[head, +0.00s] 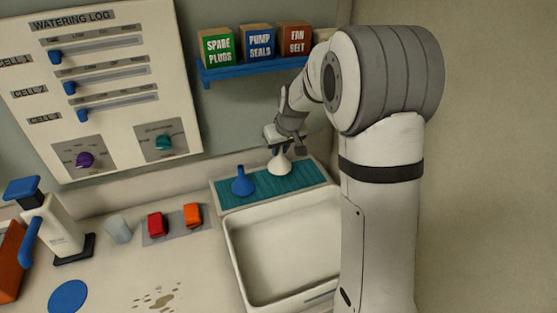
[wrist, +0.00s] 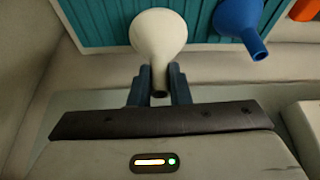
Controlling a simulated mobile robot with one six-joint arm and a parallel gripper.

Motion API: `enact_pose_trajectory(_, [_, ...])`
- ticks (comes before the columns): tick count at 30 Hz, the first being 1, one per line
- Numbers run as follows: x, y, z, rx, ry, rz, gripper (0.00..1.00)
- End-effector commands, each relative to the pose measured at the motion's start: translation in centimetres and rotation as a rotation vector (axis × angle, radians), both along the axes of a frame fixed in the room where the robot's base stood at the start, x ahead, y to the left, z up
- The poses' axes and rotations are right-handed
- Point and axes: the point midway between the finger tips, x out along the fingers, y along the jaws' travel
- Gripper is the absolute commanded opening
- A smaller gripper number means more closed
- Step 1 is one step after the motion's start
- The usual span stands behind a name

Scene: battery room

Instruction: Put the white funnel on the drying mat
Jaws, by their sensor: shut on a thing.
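The white funnel (head: 280,163) is at the teal drying mat (head: 300,177), wide end down and spout up. My gripper (head: 280,147) is above it, with its fingers closed on the spout. In the wrist view the funnel (wrist: 158,40) sits between the two dark fingers (wrist: 159,88), its wide end over the mat (wrist: 105,30). I cannot tell for sure whether its rim touches the mat. A blue funnel (head: 243,183) stands on the mat to the left of the white one, and it also shows in the wrist view (wrist: 238,22).
A white sink basin (head: 285,250) lies in front of the mat. A blue shelf (head: 250,67) with several boxes hangs above. The watering log panel (head: 105,90) is at the left. Red (head: 157,224) and orange (head: 192,214) items and a cup (head: 118,229) stand on the counter.

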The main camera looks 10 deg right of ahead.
Motion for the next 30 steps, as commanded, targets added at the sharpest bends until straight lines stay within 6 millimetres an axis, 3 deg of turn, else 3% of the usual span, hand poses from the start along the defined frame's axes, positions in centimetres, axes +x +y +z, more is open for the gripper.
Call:
enact_pose_trajectory(10, [0.0, 0.1, -4.0, 0.001, 0.002, -0.001, 0.0])
enact_pose_trajectory(23, [0.0, 0.1, -4.9, 0.0, -0.001, 0.002, 0.0])
enact_pose_trajectory(24, [0.0, 0.2, -4.7, 0.0, -0.001, 0.002, 0.19])
enact_pose_trajectory(30, [0.0, 0.2, -4.7, 0.0, -0.001, 0.003, 0.35])
